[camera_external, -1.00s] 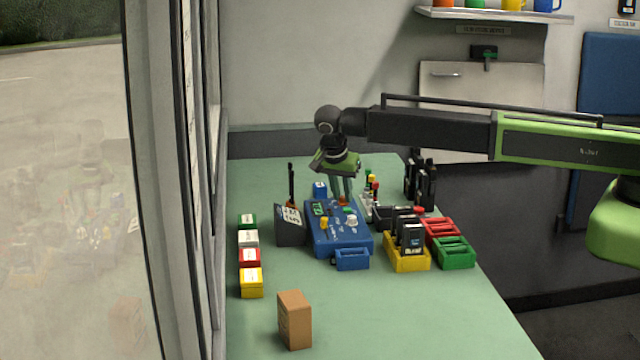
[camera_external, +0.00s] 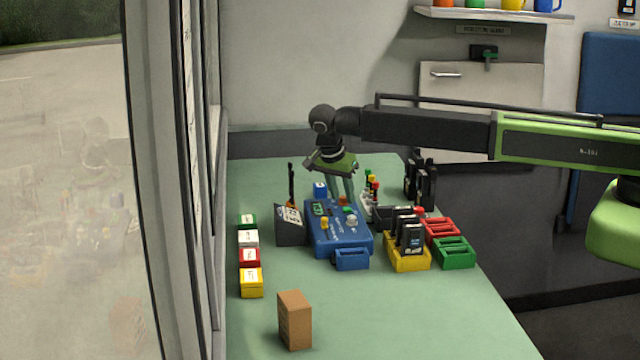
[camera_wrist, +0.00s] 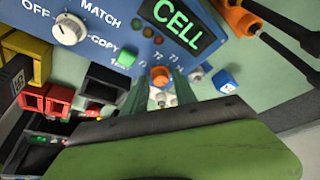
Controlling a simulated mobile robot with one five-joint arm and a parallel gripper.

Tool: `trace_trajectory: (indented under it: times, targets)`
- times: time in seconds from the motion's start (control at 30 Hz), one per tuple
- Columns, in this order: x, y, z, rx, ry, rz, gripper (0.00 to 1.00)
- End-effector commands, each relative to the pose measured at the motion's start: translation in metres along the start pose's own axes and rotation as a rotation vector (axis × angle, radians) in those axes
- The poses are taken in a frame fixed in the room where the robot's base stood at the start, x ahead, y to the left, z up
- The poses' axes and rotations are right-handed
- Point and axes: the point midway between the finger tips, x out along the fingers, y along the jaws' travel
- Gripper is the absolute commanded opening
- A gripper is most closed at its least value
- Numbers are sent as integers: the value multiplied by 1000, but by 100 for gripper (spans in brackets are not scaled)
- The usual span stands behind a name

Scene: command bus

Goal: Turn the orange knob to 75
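The orange knob (camera_wrist: 160,75) sits on the sloped face of a blue control box (camera_external: 337,240). Number marks in the low seventies are printed around it; its exact setting cannot be read. In the external view the knob (camera_external: 343,201) is at the far part of the box. My gripper (camera_wrist: 160,79) points down at it with its two green fingers apart, one on each side of the knob. A small gap seems to show on each side; contact cannot be made out. My gripper (camera_external: 343,195) is also over the knob in the external view.
A white knob (camera_wrist: 68,29), green button (camera_wrist: 126,57) and a CELL display (camera_wrist: 181,31) share the box. A blue cube (camera_external: 320,189), dark holder (camera_external: 291,231) and yellow bin (camera_external: 407,263) stand close by. The front of the table is clear except for a brown block (camera_external: 295,320).

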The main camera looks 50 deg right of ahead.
Motion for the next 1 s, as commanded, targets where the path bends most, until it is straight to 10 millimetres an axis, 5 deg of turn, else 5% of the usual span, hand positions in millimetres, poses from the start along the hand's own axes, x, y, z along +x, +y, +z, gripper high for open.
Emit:
trace_trajectory:
  times: [0.47,0.67,1.0]
  targets:
    - [-8,-1,-1,-1,1,-2,42]
    - [-40,-1,-3,-2,1,-3,42]
    - [-121,-1,-4,-2,1,-2,42]
